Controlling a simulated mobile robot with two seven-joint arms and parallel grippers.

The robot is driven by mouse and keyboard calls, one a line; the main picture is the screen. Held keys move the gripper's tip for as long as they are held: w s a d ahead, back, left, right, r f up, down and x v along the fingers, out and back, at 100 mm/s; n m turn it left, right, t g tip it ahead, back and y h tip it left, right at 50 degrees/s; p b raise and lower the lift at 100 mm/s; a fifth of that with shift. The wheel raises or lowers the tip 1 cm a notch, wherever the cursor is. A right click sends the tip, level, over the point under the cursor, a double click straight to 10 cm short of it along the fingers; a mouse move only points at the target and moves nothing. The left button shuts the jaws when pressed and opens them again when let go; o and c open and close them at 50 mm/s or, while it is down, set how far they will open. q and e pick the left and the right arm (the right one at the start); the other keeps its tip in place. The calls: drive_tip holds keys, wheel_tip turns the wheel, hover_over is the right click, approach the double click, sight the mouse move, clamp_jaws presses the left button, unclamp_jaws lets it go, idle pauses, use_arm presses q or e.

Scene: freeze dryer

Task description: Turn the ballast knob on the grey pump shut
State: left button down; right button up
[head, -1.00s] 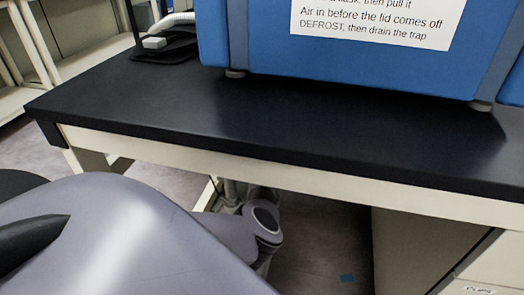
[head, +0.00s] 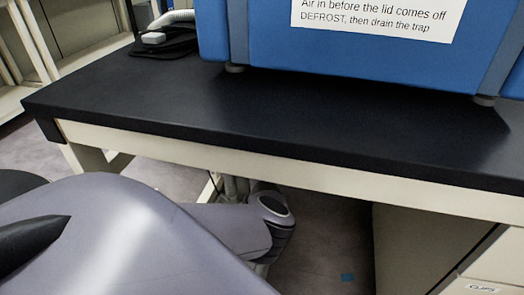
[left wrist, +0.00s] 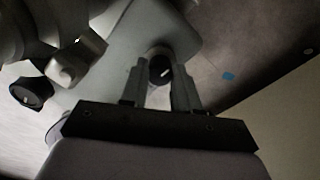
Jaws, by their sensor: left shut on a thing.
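The grey pump (left wrist: 105,72) shows in the left wrist view as a pale grey body under the bench. A round black knob (left wrist: 161,66) with a white mark sits on it, and I take this as the ballast knob. My left gripper (left wrist: 160,80) has its two fingers on either side of this knob and is shut on it. The fingers hide part of the knob's sides. In the head view my left arm reaches down under the bench, and the pump, knob and gripper are hidden there. My right gripper is in neither view.
A second black knob (left wrist: 32,92) and pale fittings (left wrist: 75,60) lie to the left in the wrist view. The black bench top (head: 300,125) overhangs my arm. A blue machine (head: 350,65) stands on it. A cream cabinet (head: 420,250) is at right.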

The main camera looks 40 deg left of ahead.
use_arm(q)
drive_tip(key=shift+n, duration=0.4)
drive_tip(key=c, duration=0.8)
unclamp_jaws()
